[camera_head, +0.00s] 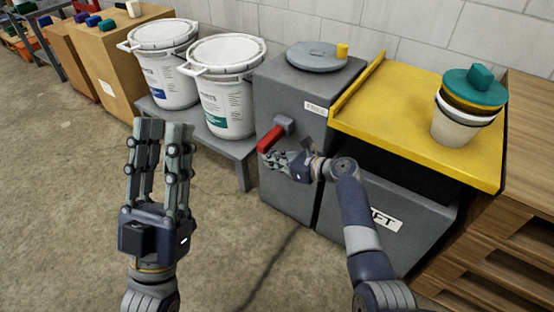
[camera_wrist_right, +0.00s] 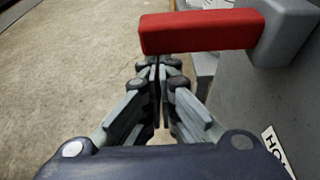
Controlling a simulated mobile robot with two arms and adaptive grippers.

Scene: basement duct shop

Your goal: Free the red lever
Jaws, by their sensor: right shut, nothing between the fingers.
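The red lever (camera_head: 271,138) sticks out from a grey mount on the front of a grey cabinet (camera_head: 286,185). In the right wrist view the red lever (camera_wrist_right: 200,31) lies across the top, just beyond my fingertips. My right gripper (camera_head: 275,160) is beside the lever, just below it in the head view; its fingers (camera_wrist_right: 156,70) are shut with nothing between them. I cannot tell whether the fingertips touch the lever. My left gripper (camera_head: 164,128) points up over the floor at the left, its fingers apart and empty.
Two white buckets (camera_head: 228,100) stand on a low grey bench (camera_head: 234,150) left of the cabinet. A round grey lid and a yellow knob (camera_head: 342,50) are on its top.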

